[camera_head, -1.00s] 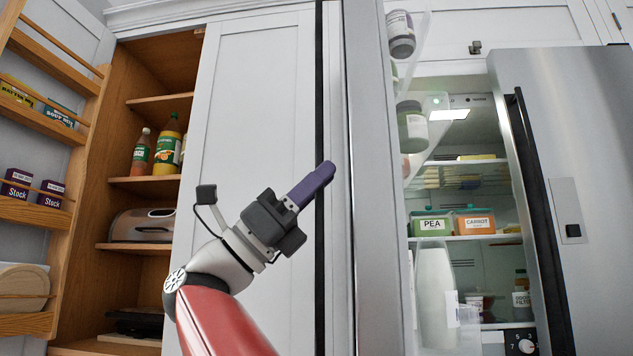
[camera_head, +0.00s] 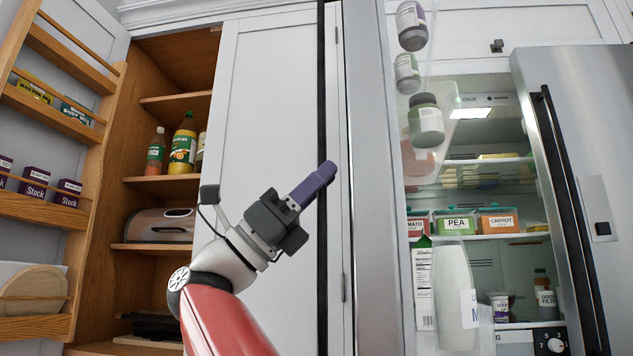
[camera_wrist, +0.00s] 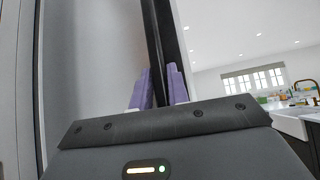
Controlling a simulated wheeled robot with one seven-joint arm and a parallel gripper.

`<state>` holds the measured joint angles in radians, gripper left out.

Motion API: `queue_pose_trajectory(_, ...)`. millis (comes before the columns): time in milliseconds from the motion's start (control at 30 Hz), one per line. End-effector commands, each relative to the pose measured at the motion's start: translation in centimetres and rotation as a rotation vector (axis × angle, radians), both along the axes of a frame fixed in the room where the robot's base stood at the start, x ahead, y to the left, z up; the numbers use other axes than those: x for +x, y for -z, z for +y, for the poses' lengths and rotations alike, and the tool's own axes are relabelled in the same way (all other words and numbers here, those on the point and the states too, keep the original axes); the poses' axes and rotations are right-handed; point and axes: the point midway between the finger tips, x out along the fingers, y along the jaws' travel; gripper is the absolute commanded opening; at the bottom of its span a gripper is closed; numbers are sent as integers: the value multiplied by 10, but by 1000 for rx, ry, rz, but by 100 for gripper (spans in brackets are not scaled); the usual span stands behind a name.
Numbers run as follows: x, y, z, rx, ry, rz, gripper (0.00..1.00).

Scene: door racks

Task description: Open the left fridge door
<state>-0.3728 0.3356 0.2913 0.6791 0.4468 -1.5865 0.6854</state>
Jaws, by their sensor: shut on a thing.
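The left fridge door (camera_head: 372,220) stands open and shows nearly edge-on in the head view, with jars in clear bins on its inner side. Its long black handle (camera_head: 322,90) runs upright along the door's outer side. My gripper (camera_head: 327,170) reaches the handle with its purple fingers. In the wrist view the handle (camera_wrist: 152,35) passes between the two fingers of my gripper (camera_wrist: 161,72), which is shut on it. The door's steel face (camera_wrist: 95,70) lies left of the handle there. The fridge's lit inside shows right of the door.
The right fridge door (camera_head: 585,130) with its black handle (camera_head: 572,210) stands at the right. An open wooden cupboard (camera_head: 165,250) with a rack door (camera_head: 45,210) is at the left. White panels (camera_head: 265,100) stand behind my arm. The wrist view shows a white sink (camera_wrist: 290,122).

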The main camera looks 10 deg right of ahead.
Motion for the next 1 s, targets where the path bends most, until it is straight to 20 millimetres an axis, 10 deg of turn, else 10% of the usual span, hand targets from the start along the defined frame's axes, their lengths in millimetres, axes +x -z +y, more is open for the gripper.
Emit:
queue_pose_trajectory(267, 1, -1, 0, -2, -2, 1, 36)
queue_pose_trajectory(1000, 8, 49, 48, -3, -4, 3, 36)
